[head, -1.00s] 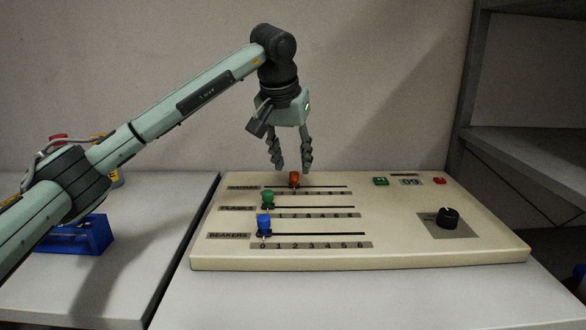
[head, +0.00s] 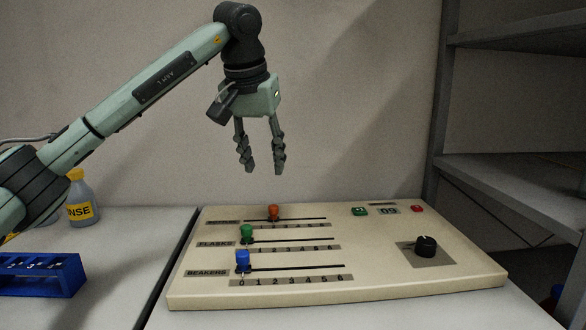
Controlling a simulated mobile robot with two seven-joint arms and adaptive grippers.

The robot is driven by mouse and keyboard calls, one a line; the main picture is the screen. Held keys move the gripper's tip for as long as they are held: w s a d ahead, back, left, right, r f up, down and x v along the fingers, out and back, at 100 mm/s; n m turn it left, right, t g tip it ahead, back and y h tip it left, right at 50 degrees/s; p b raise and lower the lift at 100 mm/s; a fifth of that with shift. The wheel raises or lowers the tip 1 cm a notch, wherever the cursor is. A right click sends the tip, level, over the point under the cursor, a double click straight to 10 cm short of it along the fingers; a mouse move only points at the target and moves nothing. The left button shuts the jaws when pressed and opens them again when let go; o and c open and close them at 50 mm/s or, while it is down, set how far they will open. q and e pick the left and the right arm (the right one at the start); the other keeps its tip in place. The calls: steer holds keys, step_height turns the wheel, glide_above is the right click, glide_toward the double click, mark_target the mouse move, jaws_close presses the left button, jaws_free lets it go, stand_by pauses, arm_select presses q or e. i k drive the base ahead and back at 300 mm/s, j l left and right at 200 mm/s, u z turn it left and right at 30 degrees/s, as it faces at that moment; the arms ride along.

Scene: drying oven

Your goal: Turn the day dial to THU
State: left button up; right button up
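The black round dial (head: 426,246) sits on a grey plate at the right of the cream control panel (head: 330,287). Any day marks around it are too small to read. My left gripper (head: 262,170) hangs fingers down above the back left part of the panel, open and empty. It is well to the left of the dial and apart from the panel. My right gripper is not in view.
A blue rack (head: 68,275) and a bottle (head: 82,197) stand left. Grey shelves (head: 500,170) rise at right.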

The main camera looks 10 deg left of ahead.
mark_target(426, 247)
steer(key=k, duration=1.5)
